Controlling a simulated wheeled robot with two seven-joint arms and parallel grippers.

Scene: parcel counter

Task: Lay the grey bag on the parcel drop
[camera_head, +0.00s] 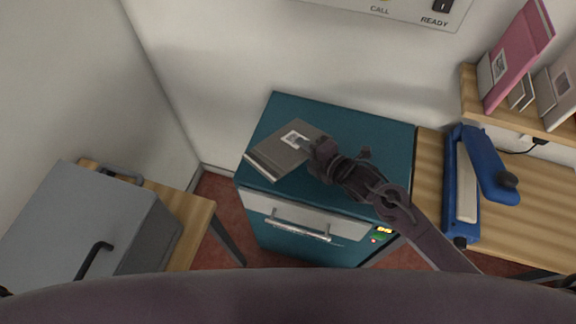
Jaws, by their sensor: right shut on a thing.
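The grey bag (275,155), flat with a white label, is over the left part of the teal parcel drop's top (345,122). My right gripper (308,146) is at the bag's right side and shut on it. Its arm reaches in from the lower right, across the parcel drop's front right corner. Whether the bag touches the top or is just above it I cannot tell. The parcel drop has a pale front flap with a bar handle and a small lit display. My left gripper is not in view.
A grey box with black handles (75,215) stands on a wooden table at left. A blue device (462,190) sits on the wooden counter at right, below a shelf with a pink binder (515,55). The teal top is bare behind and right of the bag.

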